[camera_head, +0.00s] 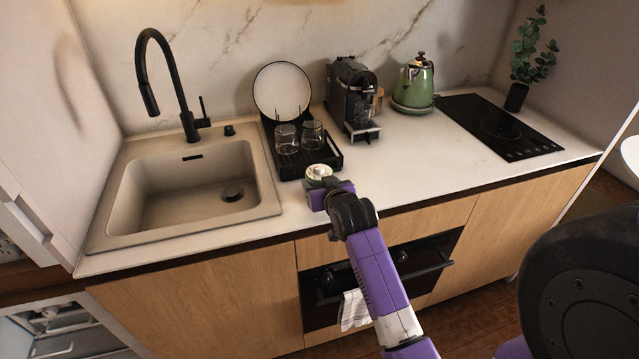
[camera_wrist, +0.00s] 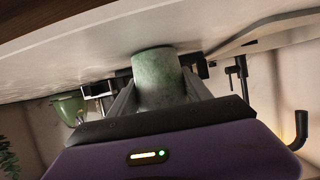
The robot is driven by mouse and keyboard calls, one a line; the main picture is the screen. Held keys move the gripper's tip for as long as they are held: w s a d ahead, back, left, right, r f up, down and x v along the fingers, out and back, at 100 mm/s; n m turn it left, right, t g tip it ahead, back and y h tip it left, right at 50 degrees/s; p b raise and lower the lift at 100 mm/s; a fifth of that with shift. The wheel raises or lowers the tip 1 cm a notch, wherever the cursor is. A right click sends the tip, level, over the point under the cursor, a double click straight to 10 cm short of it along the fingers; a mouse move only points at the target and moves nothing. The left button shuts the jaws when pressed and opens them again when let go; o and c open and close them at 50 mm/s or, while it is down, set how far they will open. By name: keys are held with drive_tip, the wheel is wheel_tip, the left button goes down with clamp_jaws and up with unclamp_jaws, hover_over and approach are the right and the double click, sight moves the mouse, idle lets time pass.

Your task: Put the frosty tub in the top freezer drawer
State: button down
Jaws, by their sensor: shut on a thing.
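The frosty tub is a small pale green cylinder with a whitish top. In the head view the tub (camera_head: 319,171) is at the counter's front, just in front of the black dish rack. In the wrist view the tub (camera_wrist: 158,78) stands between my fingers, close to the white counter surface. My gripper (camera_head: 318,186) is shut on it; it also shows in the wrist view (camera_wrist: 160,98). I cannot tell whether the tub touches the counter. An open fridge or freezer compartment (camera_head: 70,328) with shelves or drawers shows at the lower left; its top drawer is not clearly visible.
The dish rack (camera_head: 331,157) holds glasses and a plate behind the tub. The sink (camera_head: 190,190) with a tall black tap (camera_head: 160,85) lies left. A coffee machine (camera_head: 352,98), green kettle (camera_head: 414,84) and hob (camera_head: 498,126) stand right. The counter's front right is clear.

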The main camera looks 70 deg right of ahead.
drive_tip(key=shift+f, duration=0.1)
drive_tip(key=shift+c, duration=2.3)
unclamp_jaws()
